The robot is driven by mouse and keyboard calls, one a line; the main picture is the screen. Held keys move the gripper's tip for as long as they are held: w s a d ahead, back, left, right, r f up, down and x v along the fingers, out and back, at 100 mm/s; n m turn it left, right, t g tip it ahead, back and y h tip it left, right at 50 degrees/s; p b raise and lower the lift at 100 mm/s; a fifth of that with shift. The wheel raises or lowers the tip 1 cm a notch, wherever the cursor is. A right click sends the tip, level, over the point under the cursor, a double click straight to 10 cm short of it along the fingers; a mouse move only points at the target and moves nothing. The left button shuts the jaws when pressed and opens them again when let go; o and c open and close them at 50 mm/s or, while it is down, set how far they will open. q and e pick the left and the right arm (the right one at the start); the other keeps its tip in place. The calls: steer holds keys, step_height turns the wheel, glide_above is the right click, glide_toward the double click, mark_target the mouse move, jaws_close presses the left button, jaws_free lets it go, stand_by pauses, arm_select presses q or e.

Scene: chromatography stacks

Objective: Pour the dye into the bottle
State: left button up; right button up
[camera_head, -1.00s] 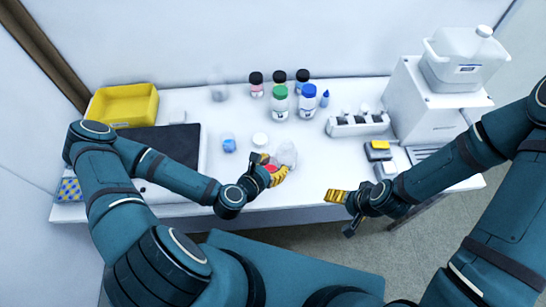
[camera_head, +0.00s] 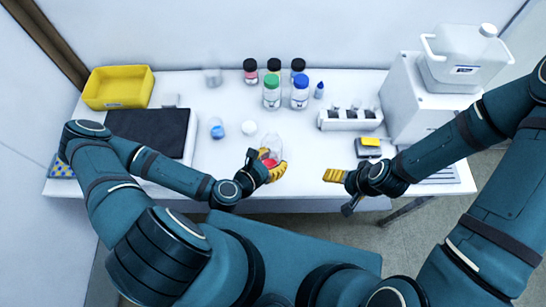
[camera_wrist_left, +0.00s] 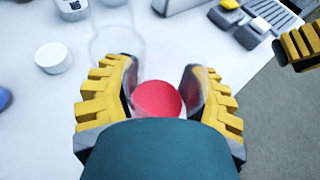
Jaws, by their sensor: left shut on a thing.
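My left gripper (camera_head: 272,168) is shut on a clear vessel holding red dye (camera_head: 268,162), at the front middle of the table. In the left wrist view the red dye (camera_wrist_left: 158,98) shows between the yellow fingers. A clear, faint bottle shape (camera_head: 275,145) is just behind the gripper; its outline also shows beyond the fingers in the left wrist view (camera_wrist_left: 118,42). I cannot tell whether the two clear vessels touch. My right gripper (camera_head: 335,175) hangs over the front edge, apart from everything; its finger gap is not clear.
A white lid (camera_head: 249,128) and a small vessel of blue dye (camera_head: 217,130) lie left of the bottle. Several capped bottles (camera_head: 272,93) and an empty beaker (camera_head: 212,77) stand behind. A yellow tray (camera_head: 118,88) and dark pad (camera_head: 150,130) are left, a white machine (camera_head: 415,105) right.

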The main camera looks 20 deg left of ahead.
arm_select(q)
steer(key=shift+w+a+r+g+p, duration=0.1)
steer(key=shift+w+r+g+p, duration=0.1)
steer(key=shift+r+g+p, duration=0.35)
steer(key=shift+w+r+n+g+p, duration=0.3)
steer(key=shift+r+n+g+p, duration=0.15)
steer(key=shift+r+p, duration=0.4)
steer(key=shift+w+a+r+g+p, duration=0.1)
steer(key=shift+w+r+g+p, duration=0.2)
steer(key=shift+r+p, duration=0.25)
steer(key=shift+w+r+n+g, duration=0.15)
steer(key=shift+r+n+g, duration=0.2)
steer(key=shift+r+g, duration=0.15)
steer(key=shift+p, duration=0.3)
steer(key=shift+w+a+r+g+p, duration=0.1)
steer(key=shift+w+r+g+p, duration=0.25)
steer(key=shift+r+p, duration=0.4)
